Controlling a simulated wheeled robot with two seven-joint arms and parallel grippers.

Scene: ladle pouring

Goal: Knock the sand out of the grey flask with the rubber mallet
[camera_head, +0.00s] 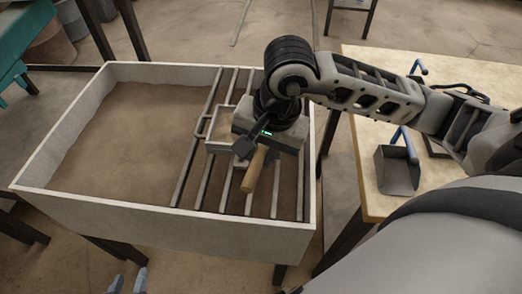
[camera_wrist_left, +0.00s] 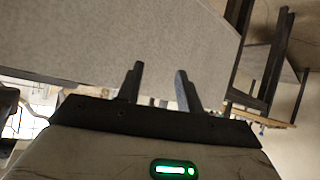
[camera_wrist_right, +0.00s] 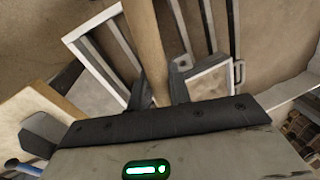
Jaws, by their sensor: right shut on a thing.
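The grey flask (camera_head: 221,143), a shallow rectangular frame with sand-coloured filling, lies on the bars over the trough. It also shows in the right wrist view (camera_wrist_right: 212,80), just beyond the fingers. My right gripper (camera_head: 258,145) is right beside and partly over the flask, shut on the mallet. The mallet's wooden handle (camera_head: 254,170) sticks out toward the front of the trough and shows between the fingers in the right wrist view (camera_wrist_right: 147,45). The mallet's head cannot be made out. My left gripper (camera_head: 128,281) is open and empty in front of the trough's outer wall (camera_wrist_left: 110,40).
The pale trough (camera_head: 165,219) holds brown sand on its left; parallel metal bars (camera_head: 187,165) span its right part. A green bench (camera_head: 20,40) stands far left. Room above the sand is clear.

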